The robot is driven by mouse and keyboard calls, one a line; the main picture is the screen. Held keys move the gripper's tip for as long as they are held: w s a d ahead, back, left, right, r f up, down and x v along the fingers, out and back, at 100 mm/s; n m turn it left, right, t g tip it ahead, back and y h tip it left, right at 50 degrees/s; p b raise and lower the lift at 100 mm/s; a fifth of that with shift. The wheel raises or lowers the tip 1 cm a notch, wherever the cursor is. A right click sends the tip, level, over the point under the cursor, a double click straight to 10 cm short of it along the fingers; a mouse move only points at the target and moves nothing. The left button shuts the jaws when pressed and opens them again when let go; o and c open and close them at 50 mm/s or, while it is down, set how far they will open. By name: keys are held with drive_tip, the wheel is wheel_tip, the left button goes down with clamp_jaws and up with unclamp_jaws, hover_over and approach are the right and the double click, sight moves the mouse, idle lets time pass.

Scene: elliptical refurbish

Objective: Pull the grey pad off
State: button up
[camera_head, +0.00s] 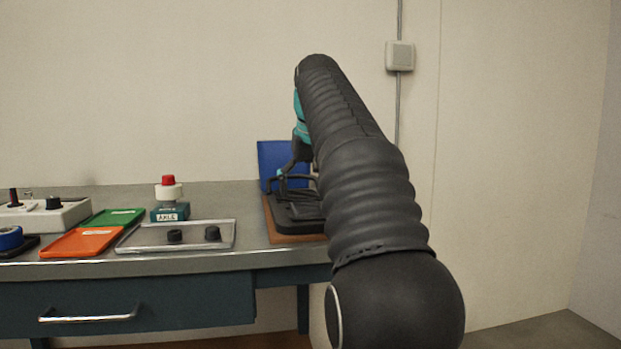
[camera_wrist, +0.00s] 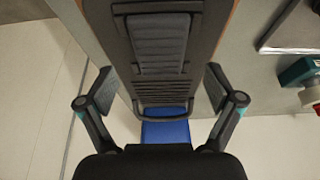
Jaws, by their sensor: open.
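A ribbed grey pad (camera_wrist: 160,45) lies on a long black pedal-like part in the upper middle of the wrist view. My gripper (camera_wrist: 157,92) is open, with one finger on each side of the black part's lower end. No contact between the fingers and the pad shows. In the head view, the black part (camera_head: 293,213) sits on a brown board at the bench's right end, largely hidden behind my arm. The pad cannot be made out clearly there.
A blue panel (camera_head: 270,163) stands behind the board. Left of it are a metal tray (camera_head: 200,237) with two black knobs, a teal block labelled AXLE (camera_head: 170,212) with a red-topped white part, an orange tray (camera_head: 80,243) and a green tray (camera_head: 118,217).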

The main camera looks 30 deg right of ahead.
drive_tip(key=shift+b+x, duration=0.35)
drive_tip(key=shift+x, duration=1.1)
drive_tip(key=c, duration=1.6)
drive_tip(key=shift+r, duration=0.2)
drive_tip(key=shift+r+p, duration=2.4)
drive_tip(key=shift+p, duration=0.5)
